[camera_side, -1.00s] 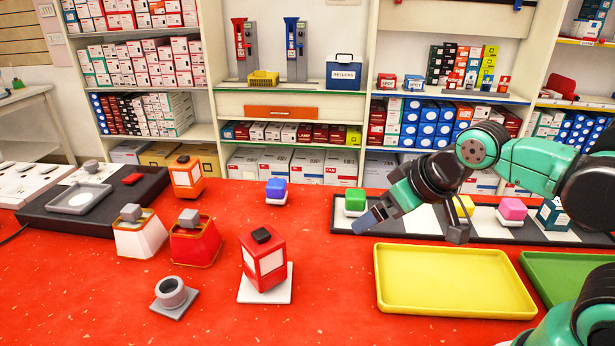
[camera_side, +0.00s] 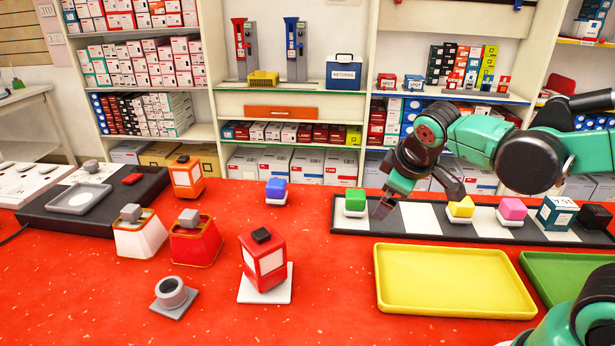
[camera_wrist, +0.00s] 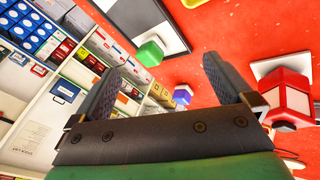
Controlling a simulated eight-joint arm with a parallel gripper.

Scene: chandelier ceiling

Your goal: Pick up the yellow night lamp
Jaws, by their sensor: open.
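The yellow night lamp (camera_side: 461,207) is a small yellow block on a white base. It stands on the black-and-white strip (camera_side: 420,218) in the side view, right of my gripper (camera_side: 383,209). I do not see it in the wrist view.
A pink lamp (camera_side: 512,208) and a dark teal box (camera_side: 556,213) stand right of the yellow lamp. A yellow tray (camera_side: 455,281) and green tray (camera_side: 575,277) lie in front. A red lantern (camera_side: 264,262) stands left, with clear red table between it and the strip.

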